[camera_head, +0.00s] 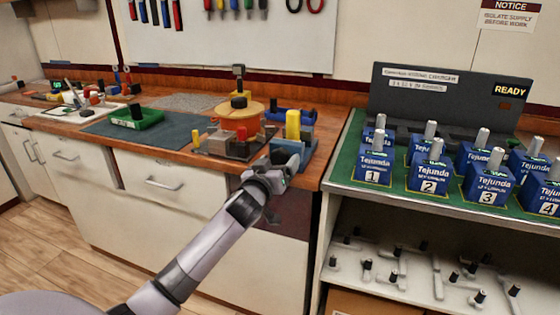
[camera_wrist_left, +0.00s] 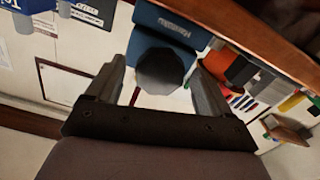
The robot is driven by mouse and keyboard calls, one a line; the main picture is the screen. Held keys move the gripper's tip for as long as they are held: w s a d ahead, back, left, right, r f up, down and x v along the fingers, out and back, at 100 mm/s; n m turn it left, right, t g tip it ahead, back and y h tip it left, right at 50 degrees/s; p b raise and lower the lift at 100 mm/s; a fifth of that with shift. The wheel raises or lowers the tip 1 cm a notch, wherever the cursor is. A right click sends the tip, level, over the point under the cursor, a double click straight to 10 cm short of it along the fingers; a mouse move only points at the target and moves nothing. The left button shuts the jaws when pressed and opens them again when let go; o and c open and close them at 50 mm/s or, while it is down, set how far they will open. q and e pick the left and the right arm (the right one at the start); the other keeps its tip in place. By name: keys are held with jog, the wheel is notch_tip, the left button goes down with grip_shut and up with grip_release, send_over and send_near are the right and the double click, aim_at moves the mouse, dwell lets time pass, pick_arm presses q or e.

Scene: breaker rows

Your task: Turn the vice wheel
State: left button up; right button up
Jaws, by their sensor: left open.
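The blue vice (camera_head: 291,146) stands at the right front corner of the wooden workbench in the head view. In the left wrist view its blue body (camera_wrist_left: 155,45) shows behind a dark grey, many-sided round piece, which looks like the vice wheel (camera_wrist_left: 160,72). My left gripper (camera_head: 276,168) is at the bench's front edge, just in front of the vice. In the left wrist view my left gripper (camera_wrist_left: 157,78) is open, with one finger on each side of the wheel. I cannot tell whether the fingers touch it. In the head view the gripper hides the wheel. My right gripper is not in view.
A yellow upright piece (camera_head: 292,125) stands by the vice. An orange spool (camera_head: 238,112) and a dark fixture (camera_head: 228,143) are to its left. To the right, a green-topped shelf (camera_head: 420,198) carries several blue numbered breakers (camera_head: 373,168). The bench drawers (camera_head: 170,190) lie below.

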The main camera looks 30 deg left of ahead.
pick_arm(q)
jog(key=shift+x, duration=0.8)
jog(key=c, duration=1)
